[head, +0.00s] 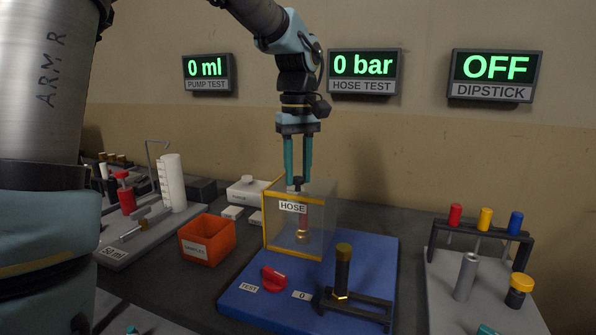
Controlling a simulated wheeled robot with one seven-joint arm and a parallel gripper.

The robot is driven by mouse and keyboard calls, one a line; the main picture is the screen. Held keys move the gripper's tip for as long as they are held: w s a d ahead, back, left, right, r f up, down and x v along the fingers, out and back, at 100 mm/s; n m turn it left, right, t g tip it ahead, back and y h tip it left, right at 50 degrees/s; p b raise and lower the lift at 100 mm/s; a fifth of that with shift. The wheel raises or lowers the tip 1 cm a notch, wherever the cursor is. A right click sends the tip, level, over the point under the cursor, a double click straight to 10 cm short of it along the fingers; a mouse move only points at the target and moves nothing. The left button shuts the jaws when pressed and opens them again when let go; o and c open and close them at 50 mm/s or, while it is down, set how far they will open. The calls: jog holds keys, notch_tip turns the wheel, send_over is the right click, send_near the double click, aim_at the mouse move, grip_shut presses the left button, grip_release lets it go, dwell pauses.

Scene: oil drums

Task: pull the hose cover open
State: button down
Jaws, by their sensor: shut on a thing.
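The hose cover (281,232) is a clear box with yellow edging and a HOSE label on its front. It stands upright at the back of the blue board (245,304). A red and brass fitting (302,228) shows through its front wall. My gripper (298,180) points straight down from above. Its teal fingers are shut on a small dark handle at the top of the cover. The exact contact of the fingertips with the handle is small and hard to see.
A red TEST knob (274,278) and a black upright piece with a brass top (342,270) stand on the board in front. An orange bin (207,239) is to the left. A rack of coloured dipsticks (483,230) is to the right. HOSE TEST reads 0 bar (363,66).

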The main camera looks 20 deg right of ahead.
dwell(0.6)
jog(key=s+d+p, duration=0.1)
jog(key=s+d, duration=0.8)
jog(key=shift+d, duration=0.35)
jog(key=c, duration=0.6)
grip_release()
jog(key=shift+r, duration=0.1)
notch_tip(320, 180, up, 11)
jog(key=shift+f+b, duration=0.15)
jog(key=shift+b, duration=0.25)
jog(key=shift+s, duration=0.1)
